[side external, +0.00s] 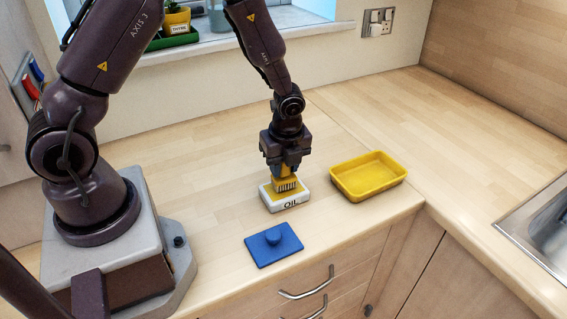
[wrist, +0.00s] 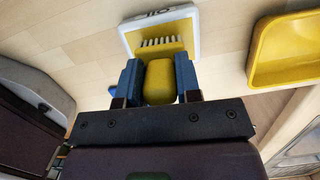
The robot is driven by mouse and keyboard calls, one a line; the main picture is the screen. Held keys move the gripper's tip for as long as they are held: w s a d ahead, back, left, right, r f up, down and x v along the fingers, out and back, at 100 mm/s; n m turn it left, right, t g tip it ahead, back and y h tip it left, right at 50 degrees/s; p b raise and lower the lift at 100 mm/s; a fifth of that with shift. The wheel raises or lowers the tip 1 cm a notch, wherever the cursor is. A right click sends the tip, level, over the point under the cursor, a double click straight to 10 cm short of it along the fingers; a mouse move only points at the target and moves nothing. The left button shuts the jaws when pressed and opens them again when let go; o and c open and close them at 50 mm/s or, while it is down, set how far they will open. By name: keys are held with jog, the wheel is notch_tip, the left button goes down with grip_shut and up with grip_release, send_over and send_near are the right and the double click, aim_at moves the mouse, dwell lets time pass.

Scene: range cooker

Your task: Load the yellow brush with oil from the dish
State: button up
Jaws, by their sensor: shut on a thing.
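The yellow brush (wrist: 159,82) is held between the two blue fingers of my gripper (wrist: 159,88). In the side external view the brush (side external: 286,184) points bristles down from my gripper (side external: 285,172). The white oil dish (side external: 291,206), marked OIL, stands on the worktop directly below the brush. In the wrist view the pale bristles show over the yellow inside of the dish (wrist: 130,42). I cannot tell whether the bristles touch the oil.
A blue lid (side external: 262,251) with a round knob lies flat in front of the dish, near the counter's front edge. An empty yellow tray (side external: 345,190) stands to the right; it also shows in the wrist view (wrist: 262,60). The worktop (side external: 200,185) left of the dish is clear.

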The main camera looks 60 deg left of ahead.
jog(key=shift+f, duration=0.55)
dwell(1.1)
jog(key=shift+r, duration=0.1)
jog(key=shift+r, duration=3.5)
